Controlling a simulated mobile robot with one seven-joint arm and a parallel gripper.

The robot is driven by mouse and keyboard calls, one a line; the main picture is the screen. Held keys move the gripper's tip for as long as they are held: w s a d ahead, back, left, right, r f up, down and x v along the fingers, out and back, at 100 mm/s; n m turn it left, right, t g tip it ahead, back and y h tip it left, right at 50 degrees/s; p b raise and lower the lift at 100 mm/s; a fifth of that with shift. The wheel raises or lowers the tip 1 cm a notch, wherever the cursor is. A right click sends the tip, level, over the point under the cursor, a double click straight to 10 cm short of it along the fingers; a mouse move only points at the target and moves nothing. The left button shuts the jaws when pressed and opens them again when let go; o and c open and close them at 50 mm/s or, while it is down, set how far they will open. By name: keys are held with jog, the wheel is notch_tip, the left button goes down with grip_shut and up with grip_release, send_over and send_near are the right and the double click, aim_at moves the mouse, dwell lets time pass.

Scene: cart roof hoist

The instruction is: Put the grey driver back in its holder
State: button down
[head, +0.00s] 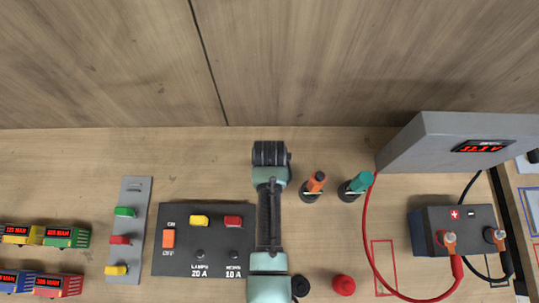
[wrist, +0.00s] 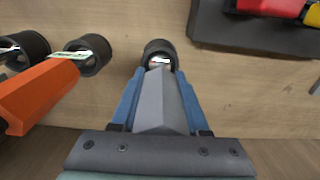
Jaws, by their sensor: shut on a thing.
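In the wrist view, my gripper (wrist: 158,92) has its blue fingers closed on both sides of the grey driver (wrist: 160,108). The driver's faceted handle points away from the camera toward a round black holder (wrist: 157,47). A bright bit of metal shows at the holder's mouth. I cannot tell whether the tip is inside the holder or just above it. In the head view, my gripper (head: 270,154) is seen from above, left of the orange driver, and its body hides the grey driver and that holder.
An orange driver (head: 316,182) and a teal driver (head: 361,181) stand in black holders to the right. A dark switch panel (head: 180,262) lies to the left. A grey box with a red display (head: 430,135) and a battery with cables (head: 470,215) stand at right.

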jog(key=shift+f, duration=0.4)
jog(key=shift+c, duration=1.6)
grip_release()
notch_tip(320, 180, up, 13)
jog(key=shift+b, duration=1.25)
